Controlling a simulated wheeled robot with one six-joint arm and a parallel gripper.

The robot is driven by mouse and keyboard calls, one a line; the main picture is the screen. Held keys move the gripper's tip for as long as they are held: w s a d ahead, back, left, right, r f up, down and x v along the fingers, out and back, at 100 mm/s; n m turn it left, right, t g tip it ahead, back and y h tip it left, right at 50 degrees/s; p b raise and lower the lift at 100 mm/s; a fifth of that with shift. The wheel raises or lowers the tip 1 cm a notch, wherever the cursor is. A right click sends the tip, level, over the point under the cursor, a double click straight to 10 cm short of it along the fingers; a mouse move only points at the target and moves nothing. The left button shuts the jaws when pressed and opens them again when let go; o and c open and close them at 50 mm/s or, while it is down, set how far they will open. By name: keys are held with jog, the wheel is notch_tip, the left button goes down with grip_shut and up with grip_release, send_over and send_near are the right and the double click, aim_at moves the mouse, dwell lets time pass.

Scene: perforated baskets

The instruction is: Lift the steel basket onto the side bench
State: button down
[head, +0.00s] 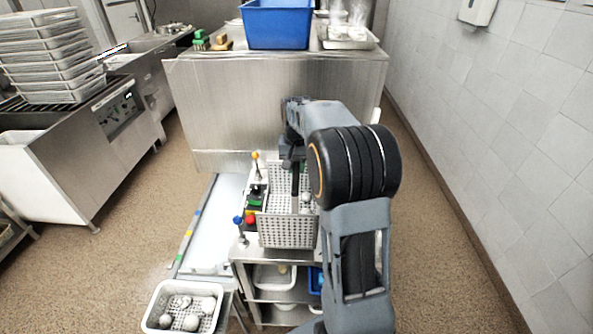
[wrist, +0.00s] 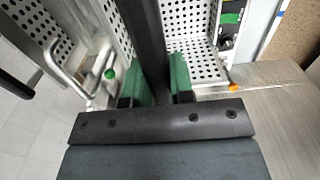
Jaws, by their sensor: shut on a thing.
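The perforated steel basket (head: 287,232) is at the middle of the head view, over a steel stand with shelves (head: 243,252). I cannot tell whether it touches the stand. A dark bar (wrist: 148,35) runs across the basket's top; the basket's perforated walls (wrist: 190,20) show around it in the wrist view. My gripper (wrist: 158,88), with green pads, is shut on this bar, which lies between the fingers. In the head view my gripper (head: 293,158) is at the basket's far end, partly hidden by my arm. Pale round items lie inside the basket. I cannot tell which surface is the side bench.
Small coloured knobs and a dark device (head: 256,193) stand close left of the basket. A long white surface (head: 215,225) lies further left. A white tray of pale balls (head: 184,307) is at front left. A large steel cabinet (head: 265,105) with a blue bin (head: 277,25) stands behind.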

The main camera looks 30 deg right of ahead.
jog(key=shift+r, duration=0.1)
jog(key=shift+f+b, duration=0.65)
jog(key=shift+f, duration=0.45)
jog(key=shift+f+b, duration=0.35)
jog(key=shift+b, duration=0.35)
jog(key=shift+f+b, duration=0.35)
jog(key=shift+f, duration=0.45)
jog(key=c, duration=0.9)
grip_release()
jog(key=shift+f, duration=0.1)
notch_tip(320, 180, up, 14)
